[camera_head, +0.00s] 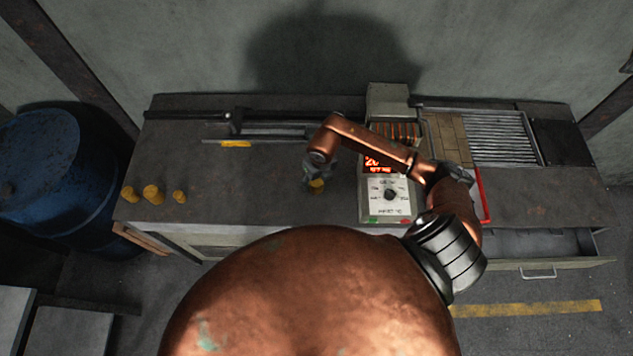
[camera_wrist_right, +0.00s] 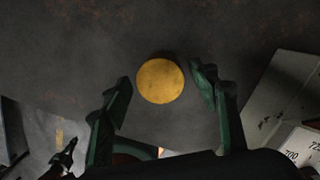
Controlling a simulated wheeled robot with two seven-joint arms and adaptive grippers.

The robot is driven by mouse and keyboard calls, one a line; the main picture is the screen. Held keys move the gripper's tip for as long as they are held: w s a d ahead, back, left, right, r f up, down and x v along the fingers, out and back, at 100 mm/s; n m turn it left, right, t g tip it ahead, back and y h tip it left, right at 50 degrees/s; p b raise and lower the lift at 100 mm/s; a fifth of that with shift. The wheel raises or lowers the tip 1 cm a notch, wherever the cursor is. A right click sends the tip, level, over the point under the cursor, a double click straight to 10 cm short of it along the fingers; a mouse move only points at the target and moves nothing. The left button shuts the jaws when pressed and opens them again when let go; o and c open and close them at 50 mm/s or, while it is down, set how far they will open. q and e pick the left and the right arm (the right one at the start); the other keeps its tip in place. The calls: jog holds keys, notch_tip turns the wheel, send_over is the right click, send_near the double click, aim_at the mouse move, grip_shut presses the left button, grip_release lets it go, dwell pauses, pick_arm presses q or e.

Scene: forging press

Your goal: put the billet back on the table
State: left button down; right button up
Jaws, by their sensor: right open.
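A yellow round billet (camera_head: 316,183) is on the grey table (camera_head: 255,180), left of the control box. My right gripper (camera_head: 318,177) is just above it and partly hides it. In the right wrist view the billet (camera_wrist_right: 160,81) shows as a yellow disc, with the open green fingers (camera_wrist_right: 160,95) on either side and a gap to each. It appears to stand upright on the tabletop. My left gripper is not seen in the head view.
A control box (camera_head: 388,198) with a dial and red display is right of my gripper. A rail (camera_head: 275,130) runs along the back. A drawer (camera_head: 535,250) is open at the right. A blue barrel (camera_head: 50,170) stands left.

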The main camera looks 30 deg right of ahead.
aim_at(319, 184)
notch_tip(319, 184, up, 10)
jog(key=s+b, duration=0.1)
jog(key=shift+s+r+b, duration=0.15)
jog(key=shift+b, duration=0.15)
